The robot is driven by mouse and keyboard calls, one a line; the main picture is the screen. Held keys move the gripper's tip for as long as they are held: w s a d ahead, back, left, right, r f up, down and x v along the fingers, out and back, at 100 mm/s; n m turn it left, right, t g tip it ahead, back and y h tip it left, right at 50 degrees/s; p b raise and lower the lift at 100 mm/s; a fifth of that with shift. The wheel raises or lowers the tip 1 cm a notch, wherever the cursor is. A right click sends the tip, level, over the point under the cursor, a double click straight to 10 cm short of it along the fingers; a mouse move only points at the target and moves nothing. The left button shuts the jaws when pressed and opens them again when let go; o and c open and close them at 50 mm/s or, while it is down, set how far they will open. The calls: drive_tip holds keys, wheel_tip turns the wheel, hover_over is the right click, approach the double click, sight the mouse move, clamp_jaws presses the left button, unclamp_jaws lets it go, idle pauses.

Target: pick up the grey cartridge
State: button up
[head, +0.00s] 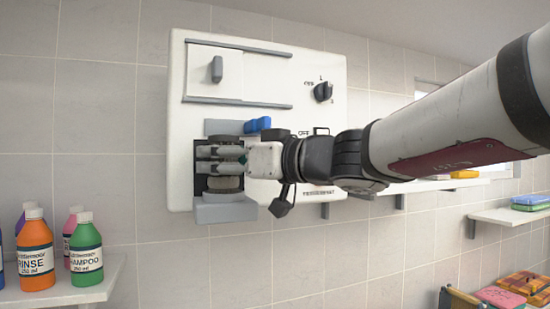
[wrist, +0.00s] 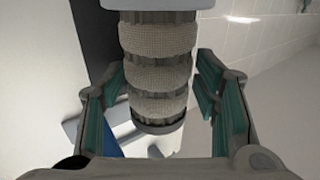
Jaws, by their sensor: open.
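The grey cartridge (wrist: 158,70) is a ribbed cylinder with lighter mesh bands. In the head view, its lower part (head: 226,183) shows in a recess of the white wall panel, between an upper grey bracket and a lower grey bracket (head: 226,211). My gripper (head: 205,160) is in front of it and hides its middle. In the wrist view, my gripper (wrist: 163,82) is open, with one finger on each side of the cartridge. A gap shows on both sides, so the fingers look clear of it.
The white panel (head: 182,130) carries a sliding cover (head: 216,72), a black knob (head: 323,92) and a blue part (head: 257,124) just above my gripper. Bottles, such as the orange rinse bottle (head: 35,262), stand on a shelf at lower left. Other wall shelves are at right.

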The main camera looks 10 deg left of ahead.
drive_tip(key=shift+w+a, duration=0.25)
drive_tip(key=shift+a, duration=0.1)
drive_tip(key=c, duration=1)
drive_tip(key=shift+r, duration=0.1)
